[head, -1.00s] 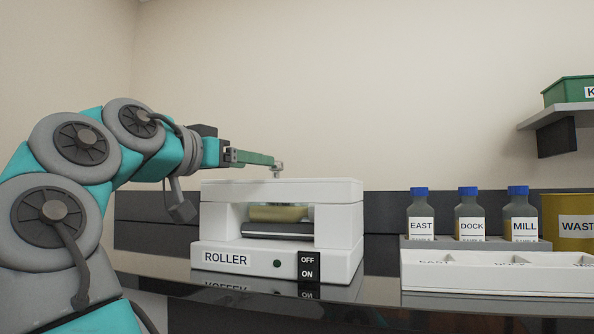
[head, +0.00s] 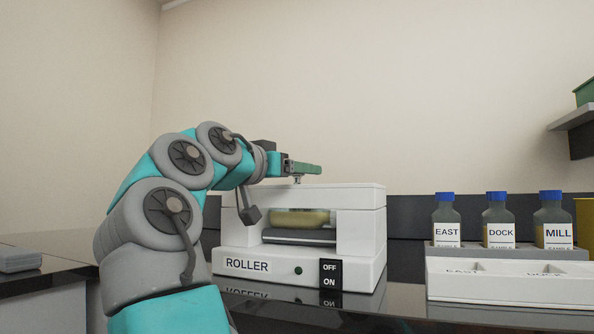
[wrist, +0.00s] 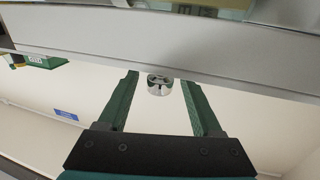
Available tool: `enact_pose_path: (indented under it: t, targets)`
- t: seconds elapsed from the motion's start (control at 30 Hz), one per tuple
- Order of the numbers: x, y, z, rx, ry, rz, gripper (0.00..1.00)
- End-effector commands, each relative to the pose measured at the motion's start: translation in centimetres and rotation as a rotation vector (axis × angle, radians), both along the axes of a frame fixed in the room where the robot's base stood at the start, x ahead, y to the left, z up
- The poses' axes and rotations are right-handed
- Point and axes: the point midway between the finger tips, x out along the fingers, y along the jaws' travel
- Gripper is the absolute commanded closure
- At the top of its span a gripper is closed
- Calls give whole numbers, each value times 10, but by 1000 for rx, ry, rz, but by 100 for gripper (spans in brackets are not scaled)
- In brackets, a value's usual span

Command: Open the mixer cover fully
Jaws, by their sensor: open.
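The mixer, labelled ROLLER (head: 247,265), stands on the dark bench in the head view. Its white cover (head: 310,197) is down on the body, flat. A small metal knob (head: 297,180) stands on the cover; it also shows in the wrist view (wrist: 160,84). My gripper (head: 303,168) is level above the cover at the knob. In the wrist view my gripper (wrist: 160,78) is open, with the knob between its two green fingers and a gap on each side. A yellowish bottle (head: 300,218) lies on the dark roller inside the mixer.
A white tray (head: 505,291) is at the right, with the EAST bottle (head: 446,220), DOCK bottle (head: 499,220) and MILL bottle (head: 553,220) behind it. An OFF/ON switch (head: 330,274) is on the mixer's front. A shelf (head: 577,118) is at upper right. Space above the cover is clear.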

Motion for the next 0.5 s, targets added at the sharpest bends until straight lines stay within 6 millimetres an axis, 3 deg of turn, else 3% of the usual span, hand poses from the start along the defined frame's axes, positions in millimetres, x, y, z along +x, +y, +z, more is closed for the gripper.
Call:
enact_pose_path:
  t: [0.07,0.5]
  targets:
    - [0,0,0,0,0,0,34]
    - [0,0,0,0,0,0,83]
